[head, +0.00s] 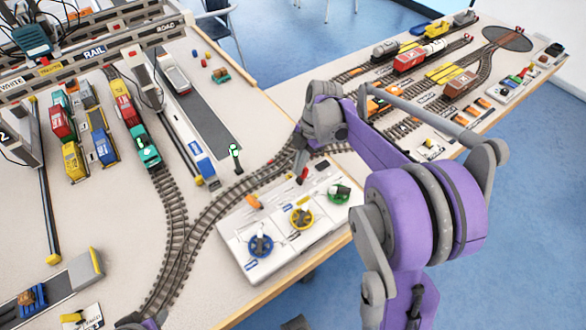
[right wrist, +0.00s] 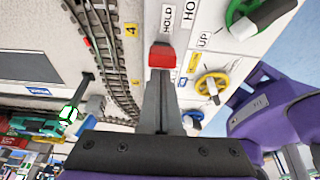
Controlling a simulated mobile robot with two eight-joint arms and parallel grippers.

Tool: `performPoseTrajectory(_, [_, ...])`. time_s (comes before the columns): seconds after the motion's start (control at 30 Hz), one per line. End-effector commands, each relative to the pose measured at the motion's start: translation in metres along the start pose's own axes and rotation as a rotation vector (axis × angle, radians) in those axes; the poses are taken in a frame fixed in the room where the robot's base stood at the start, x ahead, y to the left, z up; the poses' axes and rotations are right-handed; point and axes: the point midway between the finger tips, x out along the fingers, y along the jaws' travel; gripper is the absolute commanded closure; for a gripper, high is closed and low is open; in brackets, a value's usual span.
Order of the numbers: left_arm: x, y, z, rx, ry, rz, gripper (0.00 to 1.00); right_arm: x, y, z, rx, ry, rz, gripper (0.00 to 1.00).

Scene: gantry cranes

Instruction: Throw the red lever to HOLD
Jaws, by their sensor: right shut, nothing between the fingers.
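The red lever (head: 302,175) stands on the white control panel (head: 322,231), near its far edge. In the right wrist view its red handle (right wrist: 162,56) is straight ahead of my fingertips, with a HOLD label (right wrist: 168,18) just beyond it. My right gripper (head: 299,160) reaches down to the lever from the far side. In the right wrist view its fingers (right wrist: 161,78) are shut together with nothing between them. Their tips overlap the handle's near edge; I cannot tell if they touch it. The lever's base is hidden. My left gripper's fingers do not show.
Curved track (head: 215,208) runs along the panel's left side. A small green-lit signal (head: 235,157) stands close by. Model trains (head: 135,126) stand further left.

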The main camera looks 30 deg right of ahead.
Motion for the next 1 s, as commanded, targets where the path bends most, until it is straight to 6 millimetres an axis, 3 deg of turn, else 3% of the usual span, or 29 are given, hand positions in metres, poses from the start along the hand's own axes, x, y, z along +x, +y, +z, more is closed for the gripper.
performPoseTrajectory(1.0, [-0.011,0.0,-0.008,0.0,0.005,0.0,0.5,-0.015,0.0,-0.006,0.0,-0.002,0.0,1.0])
